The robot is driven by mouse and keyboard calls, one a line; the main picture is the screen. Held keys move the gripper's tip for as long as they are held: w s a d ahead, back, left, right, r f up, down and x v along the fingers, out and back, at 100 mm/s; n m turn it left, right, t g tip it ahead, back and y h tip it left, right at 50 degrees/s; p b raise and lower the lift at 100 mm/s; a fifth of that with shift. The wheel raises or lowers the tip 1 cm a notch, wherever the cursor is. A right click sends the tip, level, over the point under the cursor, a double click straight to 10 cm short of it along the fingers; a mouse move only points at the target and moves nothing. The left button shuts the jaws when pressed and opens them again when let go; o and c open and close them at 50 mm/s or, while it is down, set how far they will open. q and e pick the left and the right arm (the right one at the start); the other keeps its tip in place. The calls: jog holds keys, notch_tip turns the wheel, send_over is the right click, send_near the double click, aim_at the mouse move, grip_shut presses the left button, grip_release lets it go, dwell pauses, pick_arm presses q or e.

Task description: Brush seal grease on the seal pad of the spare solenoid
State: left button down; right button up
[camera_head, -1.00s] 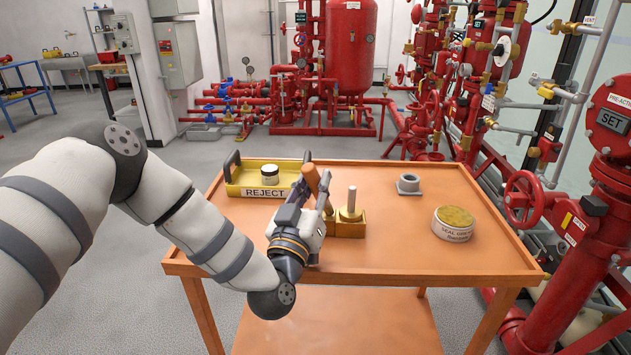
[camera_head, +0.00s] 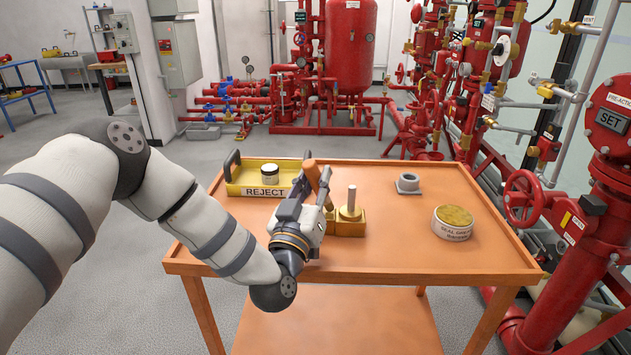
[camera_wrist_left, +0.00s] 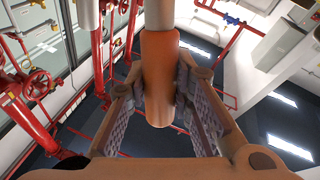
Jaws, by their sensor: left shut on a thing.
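My left gripper (camera_head: 311,203) is shut on the orange-brown handle of a brush (camera_head: 312,176), beside the brass block. The handle (camera_wrist_left: 160,85) shows between the two fingers in the left wrist view, with a pale shaft beyond it. The bristles cannot be made out. A brass block with an upright grey stem (camera_head: 351,203) stands on the orange cart, just right of the gripper; it may be the solenoid, and no seal pad can be made out on it. A round tin labelled seal grease (camera_head: 453,224), yellowish on top, stands at the right. My right gripper is not in view.
The cart top (camera_head: 400,250) is clear in front. Red valve pipework (camera_head: 535,200) stands close on the right.

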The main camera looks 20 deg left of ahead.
pick_arm(q)
notch_tip(320, 180, up, 6)
jog(key=shift+s+r+p, duration=0.1)
jog(key=shift+r+p, duration=0.15)
jog(key=shift+p, duration=0.95)
jog(key=shift+r, duration=0.35)
jog(key=shift+f, duration=0.1)
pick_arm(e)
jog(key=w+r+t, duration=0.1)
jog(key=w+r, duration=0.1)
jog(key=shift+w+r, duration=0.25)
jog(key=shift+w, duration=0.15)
pick_arm(q)
jog(key=c, duration=2.2)
grip_release()
grip_shut()
jog(key=shift+a, duration=0.15)
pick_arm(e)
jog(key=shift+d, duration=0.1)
